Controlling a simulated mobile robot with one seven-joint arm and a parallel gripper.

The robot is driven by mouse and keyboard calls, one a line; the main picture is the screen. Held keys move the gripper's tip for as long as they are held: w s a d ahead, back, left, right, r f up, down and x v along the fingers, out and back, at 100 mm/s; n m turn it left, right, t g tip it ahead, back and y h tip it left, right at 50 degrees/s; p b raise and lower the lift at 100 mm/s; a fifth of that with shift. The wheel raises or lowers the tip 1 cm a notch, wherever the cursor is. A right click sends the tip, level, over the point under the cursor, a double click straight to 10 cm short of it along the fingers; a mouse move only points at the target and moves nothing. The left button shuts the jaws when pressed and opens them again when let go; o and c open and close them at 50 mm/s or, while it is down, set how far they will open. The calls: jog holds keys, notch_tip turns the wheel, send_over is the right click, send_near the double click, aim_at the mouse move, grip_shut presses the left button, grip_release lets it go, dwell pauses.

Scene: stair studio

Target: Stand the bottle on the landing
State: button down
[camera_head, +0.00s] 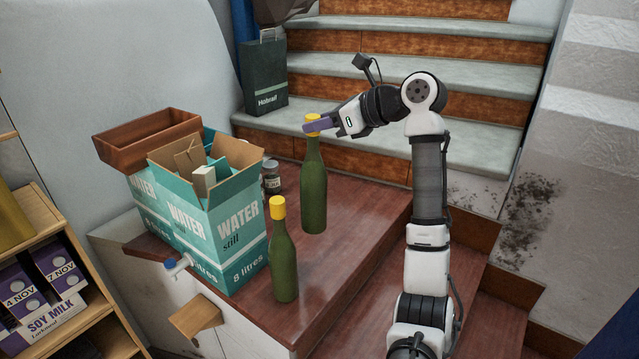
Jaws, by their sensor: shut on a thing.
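Two green bottles with yellow caps are in the head view. My gripper (316,125) is shut on the neck, near the cap, of the farther bottle (313,190). That bottle hangs upright. I cannot tell whether its base touches the brown wooden landing (345,240) or is a little above it. The second green bottle (283,262) stands upright on the landing, nearer and to the left, apart from my gripper.
A teal water box (225,225) and a brown planter (150,140) are left of the bottles. A dark jar (270,178) stands behind. Stairs (400,70) rise at the back with a dark green bag (265,75). A shelf with soy milk cartons (50,290) is at left.

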notch_tip(320, 180, down, 13)
jog(key=shift+r+p, duration=0.1)
jog(key=shift+p, duration=0.65)
jog(key=c, duration=1.1)
grip_release()
jog(key=shift+f, duration=0.2)
jog(key=b, duration=0.3)
send_near(326, 178)
jog(key=shift+s+d+r, duration=0.2)
jog(key=shift+r, duration=0.1)
jog(key=shift+a, duration=0.1)
